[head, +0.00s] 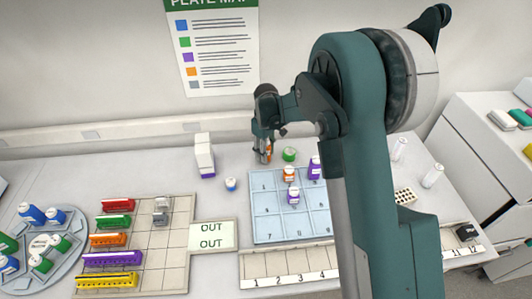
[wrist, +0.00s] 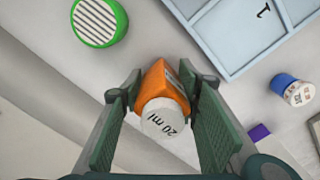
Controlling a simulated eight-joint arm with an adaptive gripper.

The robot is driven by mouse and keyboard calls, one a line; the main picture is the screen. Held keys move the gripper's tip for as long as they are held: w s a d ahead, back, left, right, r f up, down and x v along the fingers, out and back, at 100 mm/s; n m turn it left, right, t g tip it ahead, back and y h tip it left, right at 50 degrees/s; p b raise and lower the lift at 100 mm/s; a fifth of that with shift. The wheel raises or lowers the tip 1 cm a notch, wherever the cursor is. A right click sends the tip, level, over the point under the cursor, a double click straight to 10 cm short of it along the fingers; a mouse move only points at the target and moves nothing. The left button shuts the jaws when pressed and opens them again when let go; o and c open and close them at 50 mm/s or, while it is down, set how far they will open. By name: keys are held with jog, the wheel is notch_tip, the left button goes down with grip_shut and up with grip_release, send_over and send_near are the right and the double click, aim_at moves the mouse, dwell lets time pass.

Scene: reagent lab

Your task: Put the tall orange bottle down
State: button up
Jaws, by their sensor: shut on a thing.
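My gripper (head: 263,152) is at the back of the bench, just behind the blue numbered tray (head: 262,228). It is shut on the tall orange bottle (wrist: 160,78). In the wrist view the bottle's white cap reads "20 ml", and the gripper's fingers (wrist: 160,100) flank it on both sides. In the head view the fingers hide most of the bottle, and only a bit of orange (head: 269,150) shows. I cannot tell whether its base touches the bench.
A green round item (head: 289,154) is close right of my gripper. A blue bottle (head: 231,184) and tall white container (head: 204,154) stand left. Bare bench lies between them and my gripper.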

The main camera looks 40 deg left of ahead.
jog(key=shift+f, duration=0.15)
jog(key=o, duration=0.9)
jog(key=shift+r, duration=0.25)
notch_tip(320, 180, up, 12)
jog(key=shift+f, duration=0.1)
dwell(0.7)
jog(key=shift+d, duration=0.1)
dwell(0.4)
